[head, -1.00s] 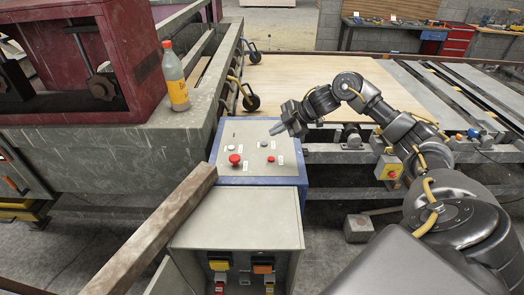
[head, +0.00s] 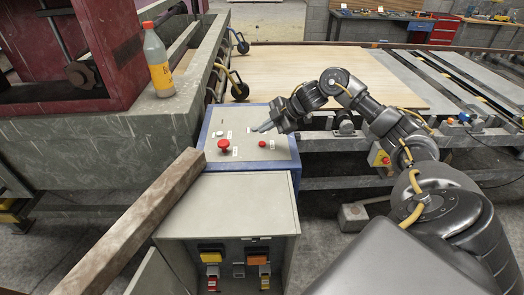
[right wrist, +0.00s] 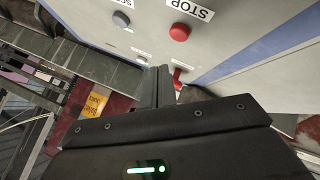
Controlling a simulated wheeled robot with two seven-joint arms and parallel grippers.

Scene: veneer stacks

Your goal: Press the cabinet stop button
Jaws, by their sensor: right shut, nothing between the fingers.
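The cabinet's sloped grey panel (head: 240,154) has a small red button (head: 262,144) on its right side. In the right wrist view this red button (right wrist: 180,31) has a label reading STOP. My left gripper is not in view.
A grey button (head: 220,133) sits behind the mushroom button. A bottle (head: 158,65) stands on the machine ledge at left. A wooden beam (head: 135,222) slants beside the cabinet. A veneer sheet (head: 310,75) lies on the conveyor behind the panel.

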